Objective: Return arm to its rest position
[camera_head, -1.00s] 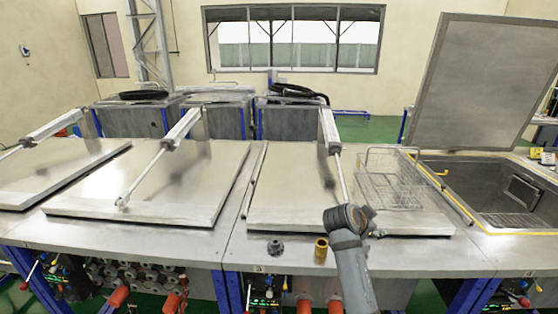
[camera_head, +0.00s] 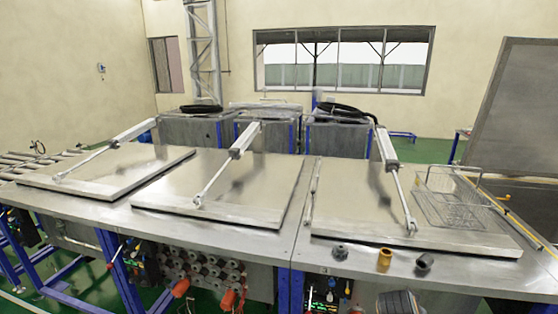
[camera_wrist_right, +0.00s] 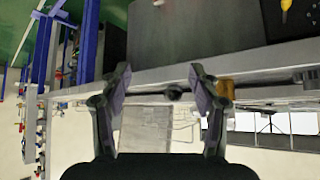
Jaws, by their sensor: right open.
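My right gripper (camera_wrist_right: 158,80) shows in the right wrist view with its two dark fingers spread apart and nothing between them. The picture there is turned over, with the bench edge crossing behind the fingers. In the head view only the rounded top of my right arm (camera_head: 399,303) shows at the bottom edge, below the front of the bench. The right gripper itself is out of the head view. My left gripper is in neither view.
Metal lids with pneumatic cylinders lie shut on the bench, including a middle lid (camera_head: 220,190) and a right lid (camera_head: 360,207). A wire basket (camera_head: 452,205) stands on the right lid. A grey fitting (camera_head: 340,252), a brass fitting (camera_head: 384,259) and a dark fitting (camera_head: 424,262) stand along the front edge.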

